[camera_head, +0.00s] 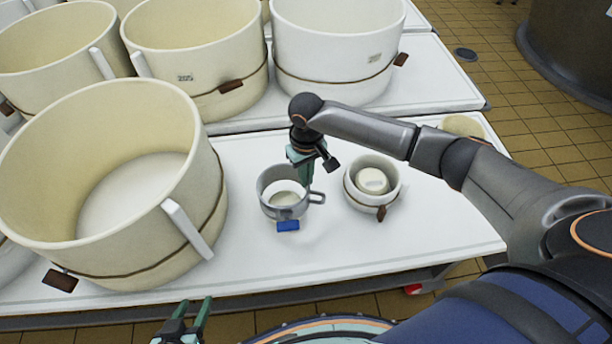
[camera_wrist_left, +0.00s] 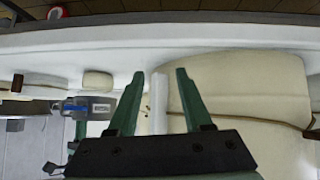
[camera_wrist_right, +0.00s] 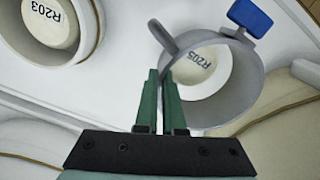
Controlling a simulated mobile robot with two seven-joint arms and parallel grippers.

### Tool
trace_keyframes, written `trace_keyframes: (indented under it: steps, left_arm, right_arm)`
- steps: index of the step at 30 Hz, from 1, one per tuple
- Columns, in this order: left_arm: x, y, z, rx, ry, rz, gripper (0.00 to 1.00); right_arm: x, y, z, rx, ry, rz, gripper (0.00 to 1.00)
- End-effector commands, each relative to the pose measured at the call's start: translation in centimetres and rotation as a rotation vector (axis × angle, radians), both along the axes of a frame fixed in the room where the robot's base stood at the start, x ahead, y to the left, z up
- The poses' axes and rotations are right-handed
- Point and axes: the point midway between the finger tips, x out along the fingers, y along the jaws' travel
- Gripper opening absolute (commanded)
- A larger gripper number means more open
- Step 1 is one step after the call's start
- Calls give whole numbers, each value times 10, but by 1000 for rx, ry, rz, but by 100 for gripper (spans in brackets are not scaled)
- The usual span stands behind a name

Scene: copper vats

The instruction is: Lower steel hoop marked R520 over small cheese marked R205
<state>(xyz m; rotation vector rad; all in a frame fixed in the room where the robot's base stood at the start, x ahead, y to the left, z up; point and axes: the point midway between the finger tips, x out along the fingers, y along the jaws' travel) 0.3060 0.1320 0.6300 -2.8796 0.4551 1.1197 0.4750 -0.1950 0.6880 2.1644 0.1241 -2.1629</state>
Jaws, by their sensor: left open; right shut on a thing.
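The steel hoop (camera_head: 267,203), a grey ring with a side handle and a blue tag (camera_head: 288,225), is held above the white table. Its marking is not legible. My right gripper (camera_head: 304,172) is shut on the hoop; its fingers (camera_wrist_right: 160,75) meet the ring's side by the handle. The small cheese R205 (camera_wrist_right: 203,68) shows through the hoop, off its middle. In the left wrist view, which is upside down, the cheese (camera_wrist_left: 98,80) rests on the table with the hoop (camera_wrist_left: 100,107) just above it. My left gripper (camera_head: 190,312) is open and empty at the front edge.
A small mould (camera_head: 388,197) with cheese R203 (camera_wrist_right: 48,22) stands right of the hoop. A large cream mould (camera_head: 120,245) with a white handle stands left. Several large moulds (camera_head: 337,60) stand behind. Another cheese (camera_head: 463,126) lies partly behind my right arm. The table's front right is clear.

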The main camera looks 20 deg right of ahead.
Motion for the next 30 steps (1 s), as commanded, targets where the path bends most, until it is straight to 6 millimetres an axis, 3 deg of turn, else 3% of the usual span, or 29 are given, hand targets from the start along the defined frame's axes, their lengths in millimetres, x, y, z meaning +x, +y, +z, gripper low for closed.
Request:
trace_keyframes:
  steps: [3,18,30]
  left_arm:
    - [-4,2,-18,2,6,2,50]
    - [-5,6,-23,7,3,9,50]
    - [-4,8,-21,9,-2,10,50]
  right_arm:
    - [1,0,-14,0,-4,0,0]
    - [0,1,-55,2,0,0,0]
    - [0,1,-60,2,0,0,0]
